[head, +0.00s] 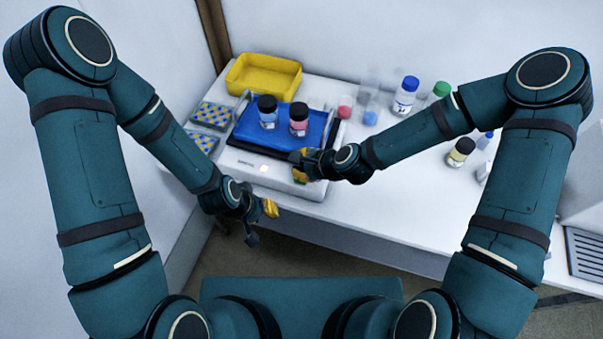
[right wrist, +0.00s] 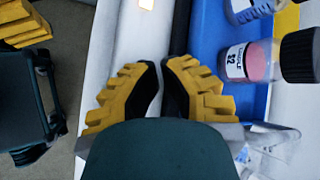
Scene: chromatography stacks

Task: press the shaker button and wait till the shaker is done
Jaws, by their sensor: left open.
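The shaker (head: 246,162) is a pale box with a blue top tray (head: 252,138), standing on the white bench. A small lit square, the button (head: 263,168), is on its front panel; its glow also shows at the top of the right wrist view (right wrist: 146,4). A black-capped bottle with blue contents (head: 267,113) and one with red contents (head: 299,120) stand on the tray. My right gripper (head: 298,166) is over the shaker's front right, right of the button, its fingertips nearly meeting and empty. My left gripper (head: 262,224) is open and empty before the bench.
A yellow bin (head: 263,78) stands behind the shaker and patterned racks (head: 212,115) to its left. Blue-capped (head: 405,96), green-capped (head: 439,92) and black-capped (head: 460,152) bottles stand to the right.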

